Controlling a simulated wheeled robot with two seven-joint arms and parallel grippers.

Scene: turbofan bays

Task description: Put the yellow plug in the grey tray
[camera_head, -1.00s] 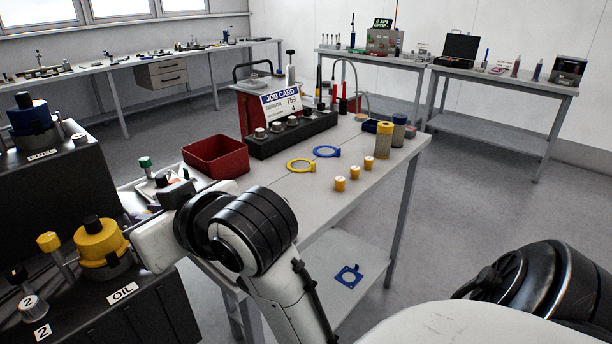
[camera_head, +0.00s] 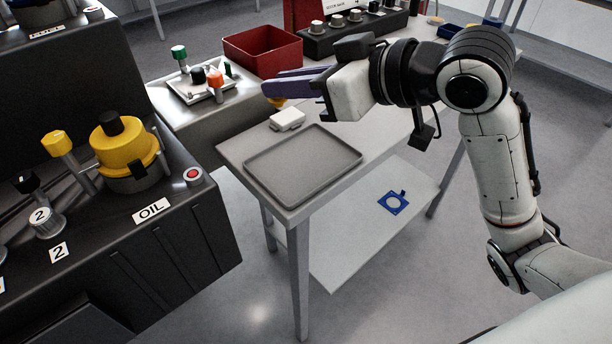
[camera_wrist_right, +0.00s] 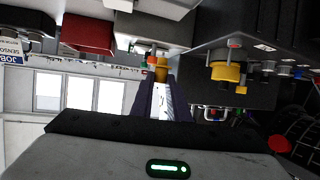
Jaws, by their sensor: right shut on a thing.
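The grey tray (camera_head: 303,166) is a shallow, empty rectangle on the near end of the bench. My right gripper (camera_head: 272,90) reaches in from the right, beyond and above the tray's far edge, with purple fingers pointing left. It is shut on the yellow plug (camera_head: 277,102), of which a small part shows below the fingertips. In the right wrist view the yellow plug (camera_wrist_right: 161,70) sits between the fingertips (camera_wrist_right: 160,84). My left gripper is not in view.
A white box (camera_head: 287,119) stands just beyond the tray. A red bin (camera_head: 262,52) and a white tray of small coloured pieces (camera_head: 200,88) lie farther back. The black OIL unit (camera_head: 190,225) with a yellow cap (camera_head: 125,150) stands at left.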

